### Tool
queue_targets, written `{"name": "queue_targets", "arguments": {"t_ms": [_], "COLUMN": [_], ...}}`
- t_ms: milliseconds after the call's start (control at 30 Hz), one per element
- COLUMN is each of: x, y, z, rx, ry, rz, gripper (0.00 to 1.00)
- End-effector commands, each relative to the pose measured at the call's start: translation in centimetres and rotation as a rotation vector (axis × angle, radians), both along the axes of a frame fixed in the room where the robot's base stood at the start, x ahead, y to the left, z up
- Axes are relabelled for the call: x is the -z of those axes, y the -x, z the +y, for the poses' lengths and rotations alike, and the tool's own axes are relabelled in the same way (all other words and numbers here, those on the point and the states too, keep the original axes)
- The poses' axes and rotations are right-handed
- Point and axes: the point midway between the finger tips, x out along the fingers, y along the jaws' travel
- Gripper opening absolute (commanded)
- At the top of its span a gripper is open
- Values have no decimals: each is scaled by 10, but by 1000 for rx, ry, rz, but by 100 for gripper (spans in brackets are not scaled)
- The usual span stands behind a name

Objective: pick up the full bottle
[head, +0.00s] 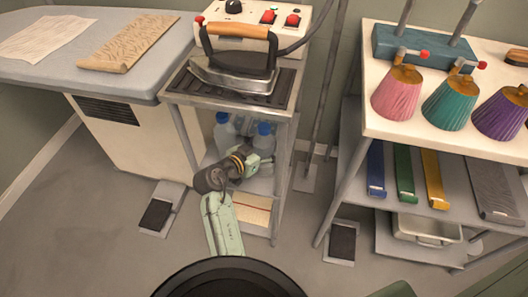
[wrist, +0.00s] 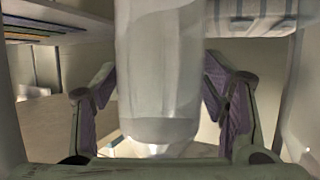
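Pale translucent bottles with blue caps stand on the shelf under the iron stand: a left bottle (head: 224,132) and a right bottle (head: 264,142) in the head view. How full each is cannot be made out. My gripper (head: 258,162) reaches into the shelf space at the right bottle and hides its lower part. In the wrist view, a whitish bottle (wrist: 158,70) fills the middle between the two fingers of my gripper (wrist: 160,85). The finger pads come close to both its sides. Whether they press on it is not clear.
The stand's legs (head: 280,190) frame the shelf on both sides. The iron (head: 235,65) rests on top. A second table (head: 460,120) with coloured cones stands to the right. Another pale horizontal object (wrist: 250,15) is at upper right in the wrist view.

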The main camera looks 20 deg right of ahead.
Motion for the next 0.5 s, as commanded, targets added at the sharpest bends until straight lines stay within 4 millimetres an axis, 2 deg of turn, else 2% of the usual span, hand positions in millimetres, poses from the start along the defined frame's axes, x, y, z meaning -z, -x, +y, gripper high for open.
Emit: {"name": "queue_targets", "arguments": {"t_ms": [67, 500], "x": [0, 0], "y": [0, 0], "z": [0, 0], "rx": [0, 0], "ry": [0, 0], "rz": [0, 0], "gripper": [59, 29]}}
